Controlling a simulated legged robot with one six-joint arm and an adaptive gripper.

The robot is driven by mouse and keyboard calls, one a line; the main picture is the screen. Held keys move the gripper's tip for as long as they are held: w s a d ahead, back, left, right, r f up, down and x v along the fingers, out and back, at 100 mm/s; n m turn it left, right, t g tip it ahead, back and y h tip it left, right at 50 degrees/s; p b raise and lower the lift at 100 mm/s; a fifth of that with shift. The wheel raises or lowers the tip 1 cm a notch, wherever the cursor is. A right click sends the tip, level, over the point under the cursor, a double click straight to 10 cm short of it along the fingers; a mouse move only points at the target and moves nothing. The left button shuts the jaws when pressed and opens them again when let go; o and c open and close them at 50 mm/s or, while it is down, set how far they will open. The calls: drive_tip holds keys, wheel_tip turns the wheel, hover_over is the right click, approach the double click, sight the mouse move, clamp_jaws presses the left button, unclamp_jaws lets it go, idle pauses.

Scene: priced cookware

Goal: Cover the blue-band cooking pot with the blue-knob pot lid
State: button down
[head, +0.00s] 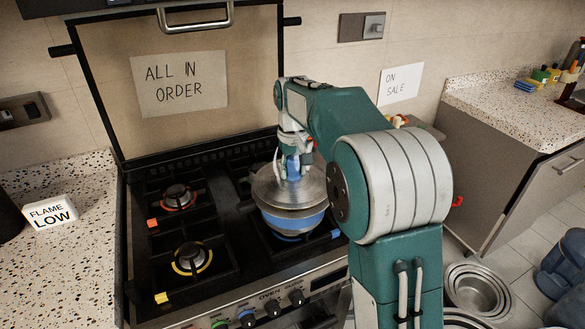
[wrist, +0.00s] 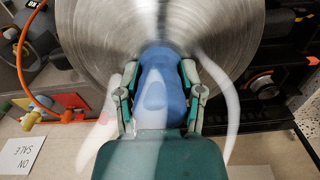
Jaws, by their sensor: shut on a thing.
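The blue-band cooking pot (head: 292,221) stands on the front right burner of the stove in the head view. The blue-knob pot lid (head: 265,190) is over the pot's mouth; I cannot tell from here whether its rim rests on the pot all round. My gripper (head: 293,165) is above the lid and shut on its blue knob. In the wrist view the blue knob (wrist: 162,85) sits between the fingers of my gripper (wrist: 160,95), with the brushed metal lid (wrist: 110,40) behind it. The lid hides the inside of the pot.
The left burners (head: 190,259) are bare. An upright glass stove cover (head: 185,90) stands behind. A white "FLAME LOW" block (head: 51,212) is on the left counter. Nested metal pans (head: 478,288) are at the lower right. An orange hose (wrist: 28,50) shows in the wrist view.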

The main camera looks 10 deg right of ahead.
drive_tip(key=shift+f, duration=0.7)
drive_tip(key=shift+f, duration=0.35)
idle(1.0)
drive_tip(key=shift+c, duration=0.7)
unclamp_jaws()
drive_tip(key=shift+o, duration=0.7)
wheel_tip(320, 180, up, 11)
drive_tip(key=shift+w, duration=0.1)
drive_tip(key=shift+r, duration=0.45)
